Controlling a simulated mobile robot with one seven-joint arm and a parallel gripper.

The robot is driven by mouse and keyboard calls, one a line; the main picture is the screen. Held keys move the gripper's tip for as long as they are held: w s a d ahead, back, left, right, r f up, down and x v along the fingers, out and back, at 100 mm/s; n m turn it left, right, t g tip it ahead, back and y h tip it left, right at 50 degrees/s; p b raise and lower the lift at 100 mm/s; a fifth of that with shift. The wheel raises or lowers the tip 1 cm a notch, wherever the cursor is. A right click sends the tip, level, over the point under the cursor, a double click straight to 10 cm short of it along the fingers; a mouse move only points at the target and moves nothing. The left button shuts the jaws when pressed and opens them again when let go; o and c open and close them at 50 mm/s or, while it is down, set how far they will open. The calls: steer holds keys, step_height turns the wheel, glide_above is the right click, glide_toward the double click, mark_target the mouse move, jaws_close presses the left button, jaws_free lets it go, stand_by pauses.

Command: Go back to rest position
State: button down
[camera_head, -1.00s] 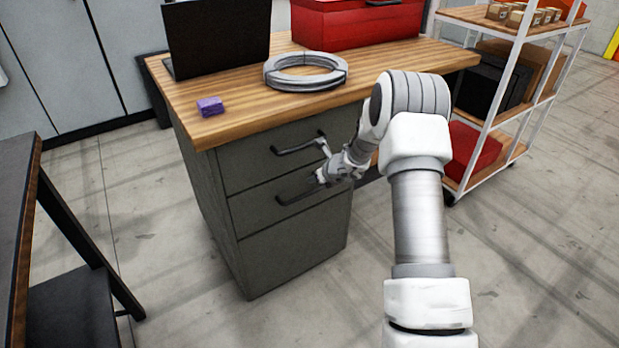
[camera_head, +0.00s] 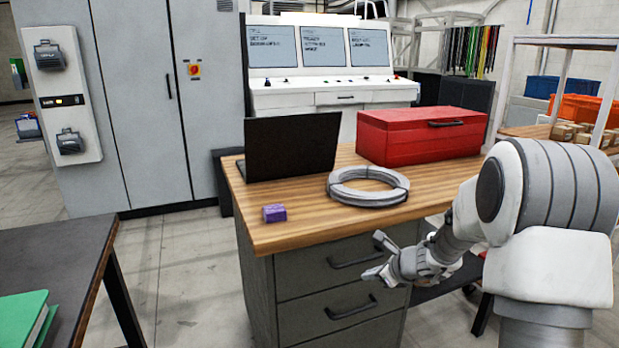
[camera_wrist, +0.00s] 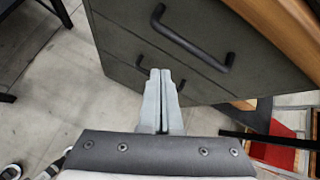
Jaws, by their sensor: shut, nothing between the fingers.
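My gripper (camera_head: 372,258) is in front of the grey drawer unit under the wooden workbench, at the level of its upper drawers. In the wrist view the two fingers of my gripper (camera_wrist: 161,74) are together with nothing between them. The upper drawer handle (camera_wrist: 192,40) is ahead of the fingertips and apart from them. The upper handle also shows in the head view (camera_head: 366,256), with the lower handle (camera_head: 351,308) below it. The drawers look shut.
The workbench (camera_head: 300,232) bears a purple block (camera_head: 274,213), a grey coil (camera_head: 368,198), a black laptop (camera_head: 290,146) and a red toolbox (camera_head: 421,134). A dark table (camera_head: 60,250) with a green book (camera_head: 22,318) stands at the left. A shelf rack (camera_head: 560,40) is at the right.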

steer(key=s+a+r+n+g, duration=0.1)
steer(key=s+a+r+n, duration=0.3)
steer(key=s+r+n, duration=0.35)
steer(key=s+a+r+n+g, duration=0.1)
steer(key=s+a+r+n, duration=0.3)
steer(key=s+r+n, duration=0.3)
steer(key=s+d+r+n+h, duration=0.1)
steer(key=s+d+n+h, duration=0.1)
steer(key=s+n, duration=0.6)
steer(key=s+d+r+n+h, duration=0.1)
steer(key=s+d+n+h, duration=0.2)
steer(key=s, duration=0.9)
step_height(320, 180, up, 18)
steer(key=n+p, duration=0.1)
steer(key=p, duration=1.7)
steer(key=shift+s+d+g+y, duration=0.15)
steer(key=shift+s+g+y, duration=0.25)
steer(key=shift+s, duration=0.05)
steer(key=shift+r, duration=0.1)
